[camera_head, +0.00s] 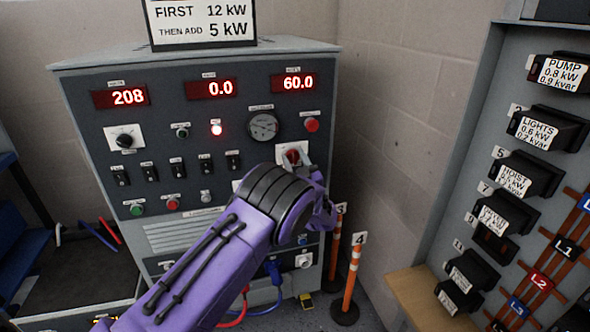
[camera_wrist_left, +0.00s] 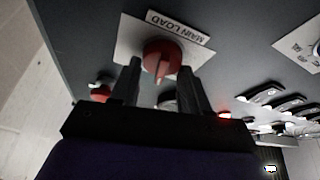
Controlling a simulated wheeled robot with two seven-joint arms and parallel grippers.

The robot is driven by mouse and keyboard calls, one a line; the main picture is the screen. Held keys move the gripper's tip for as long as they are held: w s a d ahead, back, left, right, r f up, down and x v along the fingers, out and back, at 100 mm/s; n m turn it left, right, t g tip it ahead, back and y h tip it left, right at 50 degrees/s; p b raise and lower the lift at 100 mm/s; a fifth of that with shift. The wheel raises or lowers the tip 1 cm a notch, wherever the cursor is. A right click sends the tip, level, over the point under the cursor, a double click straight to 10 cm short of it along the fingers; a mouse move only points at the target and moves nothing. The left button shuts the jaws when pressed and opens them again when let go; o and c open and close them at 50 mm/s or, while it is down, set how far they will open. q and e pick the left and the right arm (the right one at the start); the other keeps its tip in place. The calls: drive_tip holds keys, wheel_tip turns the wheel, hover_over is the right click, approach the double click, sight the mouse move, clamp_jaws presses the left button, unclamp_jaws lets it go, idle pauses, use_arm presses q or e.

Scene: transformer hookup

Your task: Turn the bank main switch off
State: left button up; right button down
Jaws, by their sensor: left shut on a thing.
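The bank main switch is a red rotary knob (camera_head: 292,155) on a white plate at the right of the grey load bank's front panel (camera_head: 215,105). In the left wrist view the knob (camera_wrist_left: 162,58) sits beside a label reading MAIN LOAD, which appears upside down. My left gripper (camera_wrist_left: 160,75) has one dark finger on each side of the knob and is shut on it. In the head view my purple left arm comes up from the bottom and its wrist covers part of the panel below the knob. My right gripper is not in view.
Red displays (camera_head: 212,88) read 208, 0.0 and 60.0. A red button (camera_head: 311,125) sits above the knob. Orange posts (camera_head: 352,275) stand right of the bank. A breaker panel (camera_head: 470,150) stands at the right. A sign (camera_head: 200,22) tops the bank.

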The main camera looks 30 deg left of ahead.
use_arm(q)
drive_tip(key=n+g, duration=0.1)
drive_tip(key=n+b, duration=0.1)
drive_tip(key=n, duration=0.1)
drive_tip(key=n+g+b, duration=0.1)
drive_tip(key=n, duration=0.1)
drive_tip(key=shift+f+g+y, duration=0.25)
drive_tip(key=shift+g+y, duration=0.05)
drive_tip(key=shift+y, duration=0.1)
drive_tip(key=shift+n+g+b, duration=0.8)
drive_tip(key=shift+n+b, duration=0.05)
drive_tip(key=shift+n, duration=0.95)
drive_tip(key=shift+r, duration=0.1)
drive_tip(key=o, duration=1.1)
drive_tip(key=shift+c, duration=0.2)
drive_tip(key=b+v, duration=0.1)
drive_tip(key=v, duration=0.9)
drive_tip(key=shift+d, duration=0.25)
